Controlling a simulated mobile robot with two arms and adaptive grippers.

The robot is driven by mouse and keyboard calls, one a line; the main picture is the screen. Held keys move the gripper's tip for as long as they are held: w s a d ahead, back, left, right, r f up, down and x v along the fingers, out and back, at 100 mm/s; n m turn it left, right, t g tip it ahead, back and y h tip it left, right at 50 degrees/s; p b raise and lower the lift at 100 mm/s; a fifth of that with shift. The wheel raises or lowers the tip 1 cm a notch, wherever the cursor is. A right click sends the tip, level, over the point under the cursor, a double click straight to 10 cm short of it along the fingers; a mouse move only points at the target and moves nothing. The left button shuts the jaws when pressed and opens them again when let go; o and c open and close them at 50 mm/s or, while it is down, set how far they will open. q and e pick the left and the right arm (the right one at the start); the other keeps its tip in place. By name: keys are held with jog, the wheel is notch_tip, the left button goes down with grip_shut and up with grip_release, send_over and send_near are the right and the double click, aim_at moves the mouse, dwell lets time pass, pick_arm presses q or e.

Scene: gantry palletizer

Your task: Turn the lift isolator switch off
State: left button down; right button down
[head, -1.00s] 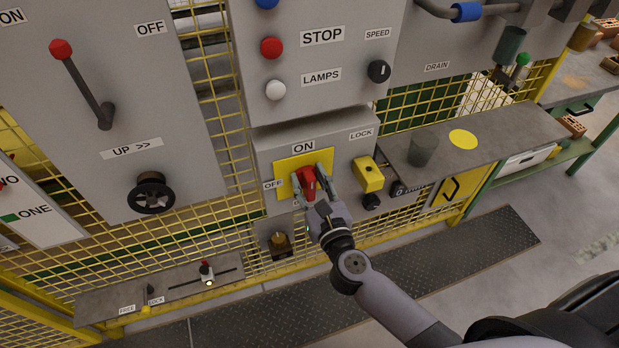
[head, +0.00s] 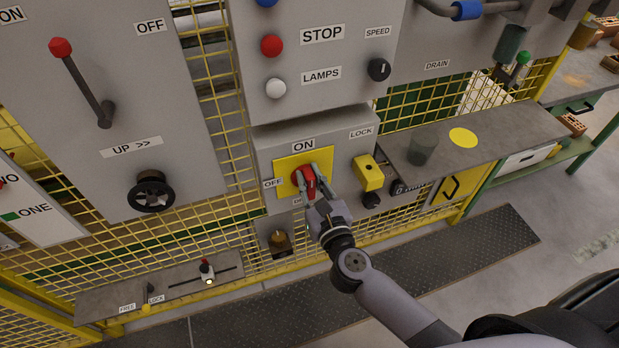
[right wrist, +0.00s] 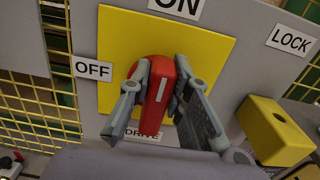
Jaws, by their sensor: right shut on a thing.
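The red rotary switch knob (head: 309,176) sits on a yellow plate (head: 286,184) on a grey box, with an ON label (head: 303,145) above and an OFF label (head: 272,184) to its left. My right gripper (head: 311,183) is shut on the knob, one finger on each side. The right wrist view also shows the knob (right wrist: 157,112) between the fingers. Its white line is nearly upright, toward ON. A label under the plate, partly hidden by the gripper, seems to read DRIVE (right wrist: 148,135). My left gripper is not in view.
A yellow block (head: 368,173) under a LOCK label juts out right of the plate. A grey shelf (head: 500,133) is further right. A red-knobbed lever (head: 84,85) and a black handwheel (head: 151,192) are on the panel at left. Yellow mesh surrounds the boxes.

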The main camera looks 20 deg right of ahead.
jog(key=n+p, duration=0.1)
jog(key=n, duration=0.1)
jog(key=n+p, duration=0.1)
jog(key=p, duration=0.1)
jog(key=shift+a+n, duration=0.35)
jog(key=shift+n, duration=0.05)
jog(key=shift+a+f+n+p, duration=0.3)
jog(key=shift+n+p, duration=0.6)
jog(key=shift+n, duration=1.45)
jog(key=shift+a+f+n+p, duration=0.15)
jog(key=shift+f+n+p, duration=0.5)
jog(key=shift+n, duration=1.65)
jog(key=shift+a+f+n+p, duration=0.15)
jog(key=shift+n+p, duration=1)
jog(key=shift+n, duration=1.2)
jog(key=c, duration=1.5)
grip_release()
jog(key=shift+s, duration=0.15)
jog(key=s, duration=1.1)
jog(key=shift+s+d, duration=0.15)
jog(key=shift+s, duration=0.25)
